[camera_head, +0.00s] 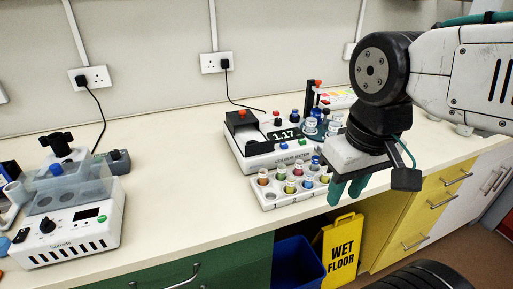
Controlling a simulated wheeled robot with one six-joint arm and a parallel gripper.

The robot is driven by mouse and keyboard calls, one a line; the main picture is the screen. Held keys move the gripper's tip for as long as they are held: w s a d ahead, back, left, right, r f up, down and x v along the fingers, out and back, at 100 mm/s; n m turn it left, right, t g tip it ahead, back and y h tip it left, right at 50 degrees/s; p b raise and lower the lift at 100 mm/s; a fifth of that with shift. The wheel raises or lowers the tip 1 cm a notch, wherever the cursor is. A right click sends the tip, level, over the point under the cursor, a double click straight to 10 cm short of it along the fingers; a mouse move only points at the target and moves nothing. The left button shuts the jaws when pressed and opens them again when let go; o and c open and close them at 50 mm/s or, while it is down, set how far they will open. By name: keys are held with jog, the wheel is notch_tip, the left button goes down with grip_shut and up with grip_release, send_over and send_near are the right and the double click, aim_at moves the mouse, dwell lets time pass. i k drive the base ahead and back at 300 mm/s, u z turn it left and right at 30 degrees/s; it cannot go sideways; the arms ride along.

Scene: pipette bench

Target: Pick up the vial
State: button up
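Several small vials with coloured contents stand in a white rack (262,201) on the bench, in front of the colour meter. One is a vial with yellow contents (290,187), and another is a vial with red contents (263,177). Which one is the task's vial I cannot tell. My gripper (347,189) hangs at the bench's front edge, just right of the rack. Its two teal fingers point down and stand apart, with nothing visible between them. The gripper body covers part of the area behind the rack's right end.
The colour meter (262,160) stands behind the rack, with a round carousel of vials (311,124) at its right. A white device with a clear lid (72,233) is at the left. The bench between is clear. A yellow wet-floor sign (343,252) and blue bin (297,262) stand below.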

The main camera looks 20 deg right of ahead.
aim_at(290, 184)
jog(key=z, duration=2.9)
jog(key=k, duration=1.6)
jog(key=u, duration=1.85)
jog(key=i, duration=0.5)
jog(key=u, duration=0.05)
